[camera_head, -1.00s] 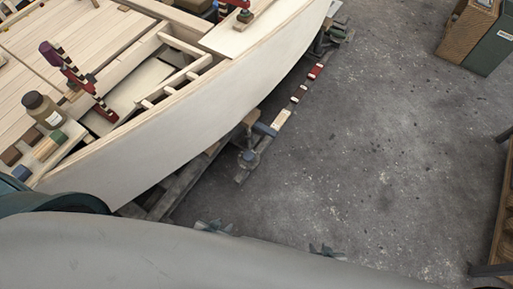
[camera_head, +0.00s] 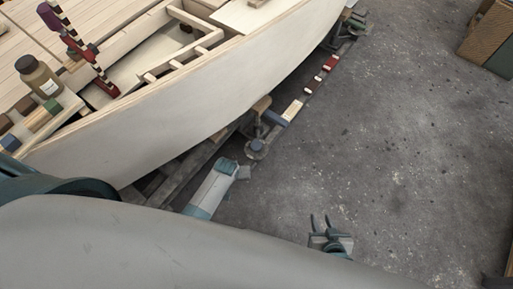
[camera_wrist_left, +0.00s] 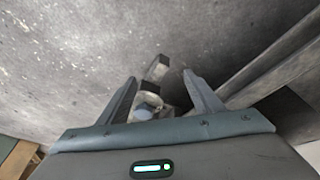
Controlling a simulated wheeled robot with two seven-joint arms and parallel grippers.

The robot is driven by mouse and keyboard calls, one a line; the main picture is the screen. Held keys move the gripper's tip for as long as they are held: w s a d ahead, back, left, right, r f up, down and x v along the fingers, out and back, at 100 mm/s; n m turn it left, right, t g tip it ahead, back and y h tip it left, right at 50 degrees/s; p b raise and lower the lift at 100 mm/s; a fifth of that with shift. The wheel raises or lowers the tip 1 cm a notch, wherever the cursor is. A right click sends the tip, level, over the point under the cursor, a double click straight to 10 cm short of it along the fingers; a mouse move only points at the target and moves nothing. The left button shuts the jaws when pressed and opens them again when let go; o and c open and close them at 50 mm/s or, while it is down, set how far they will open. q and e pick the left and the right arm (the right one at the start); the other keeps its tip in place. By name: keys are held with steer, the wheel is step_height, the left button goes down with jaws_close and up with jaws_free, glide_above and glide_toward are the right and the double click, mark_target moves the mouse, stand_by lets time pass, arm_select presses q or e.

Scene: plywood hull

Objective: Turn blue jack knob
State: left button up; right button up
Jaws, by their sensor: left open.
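The blue jack knob (camera_head: 256,146) sits on top of a small jack on the floor beside the pale hull (camera_head: 170,105). In the left wrist view a rounded, pale bluish knob (camera_wrist_left: 147,105) shows between my fingers, beyond their tips; contact is not visible. My left gripper (camera_head: 241,172) is just below the jack in the head view, its fingers partly hidden. In the left wrist view its two fingers (camera_wrist_left: 158,88) stand wide apart and empty. My right gripper (camera_head: 320,220) is lower right, fingers apart with nothing between them, over bare floor.
Timber supports (camera_head: 205,150) run under the hull's edge next to the jack. A striped red, white and dark strip (camera_head: 313,85) extends up-right from it. A brown and green box (camera_head: 490,40) stands upper right. The grey floor (camera_head: 400,150) between is open.

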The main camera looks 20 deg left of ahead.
arm_select(q)
steer(key=w+r+n+g+b, duration=0.1)
steer(key=w+r+n+b, duration=0.15)
steer(key=w, duration=0.35)
steer(key=w+r+n+b, duration=0.1)
steer(key=w+n+b, duration=0.25)
steer(key=w, duration=0.25)
step_height(320, 180, up, 8)
steer(key=n+g+b, duration=0.2)
steer(key=n+b, duration=0.2)
steer(key=b, duration=0.1)
glide_above(256, 144)
steer(key=shift+s+d+r+g, duration=0.1)
steer(key=shift+d+r+g, duration=0.05)
steer(key=shift+r+g, duration=0.2)
arm_select(e)
steer(key=w+a+r+t+y, duration=0.1)
steer(key=a+r+t, duration=0.1)
steer(key=r, duration=0.7)
steer(key=w+a+r+t+y, duration=0.1)
steer(key=a+r+t+y, duration=0.1)
steer(key=r, duration=0.8)
steer(key=shift+a+r+t, duration=0.3)
steer(key=shift+a+t, duration=0.2)
steer(key=shift+t, duration=0.2)
arm_select(q)
steer(key=shift+f, duration=0.1)
